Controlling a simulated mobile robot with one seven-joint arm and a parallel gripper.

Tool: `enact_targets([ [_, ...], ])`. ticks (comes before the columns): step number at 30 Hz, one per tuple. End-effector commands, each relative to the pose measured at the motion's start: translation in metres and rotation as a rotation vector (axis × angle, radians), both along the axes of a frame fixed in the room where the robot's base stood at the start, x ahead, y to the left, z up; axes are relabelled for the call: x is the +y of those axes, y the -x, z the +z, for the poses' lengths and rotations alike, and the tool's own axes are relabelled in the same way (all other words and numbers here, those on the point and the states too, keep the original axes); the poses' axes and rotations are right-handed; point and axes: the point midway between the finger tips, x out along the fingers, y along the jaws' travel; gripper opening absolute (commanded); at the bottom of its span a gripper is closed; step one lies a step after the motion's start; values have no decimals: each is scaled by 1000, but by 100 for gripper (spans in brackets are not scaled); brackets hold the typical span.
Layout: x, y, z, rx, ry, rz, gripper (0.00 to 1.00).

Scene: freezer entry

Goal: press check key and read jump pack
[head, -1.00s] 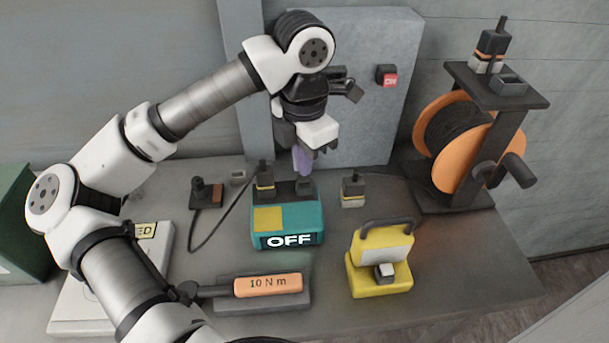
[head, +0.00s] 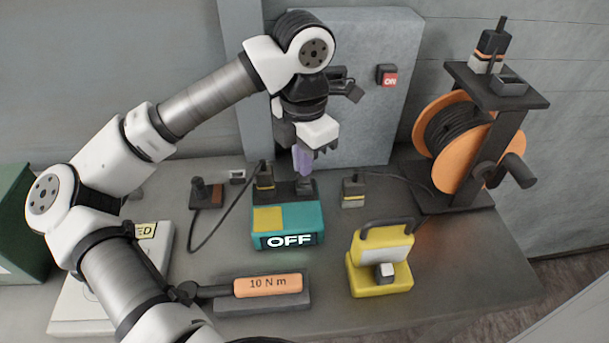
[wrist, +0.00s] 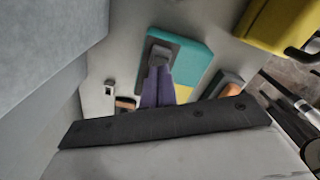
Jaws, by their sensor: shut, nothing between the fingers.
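A teal box (head: 314,231) with a yellow patch stands on the bench; it seems to be the jump pack. Its front display (head: 289,241) reads OFF. A dark raised block (head: 305,187) sits on its rear top edge, and it also shows in the wrist view (wrist: 183,45). My gripper (head: 303,173) points down at this block with its purple fingers shut and empty. In the wrist view the fingertips (wrist: 159,68) overlap the grey part of the block. I cannot tell whether they touch it, and a key under them is hidden.
A yellow device (head: 364,282) with a handle stands to the right, and an orange tool (head: 268,286) marked 10 N m lies in front. Black clamps and cables flank the teal box. Behind are a grey cabinet (head: 375,130) with a red ON switch and an orange cable reel (head: 431,145).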

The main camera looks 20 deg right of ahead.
Motion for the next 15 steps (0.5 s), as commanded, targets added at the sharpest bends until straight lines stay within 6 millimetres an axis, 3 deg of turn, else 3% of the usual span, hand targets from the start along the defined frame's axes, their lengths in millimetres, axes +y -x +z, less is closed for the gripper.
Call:
enact_targets([
  [15,0,0,-4,0,0,0,0],
])
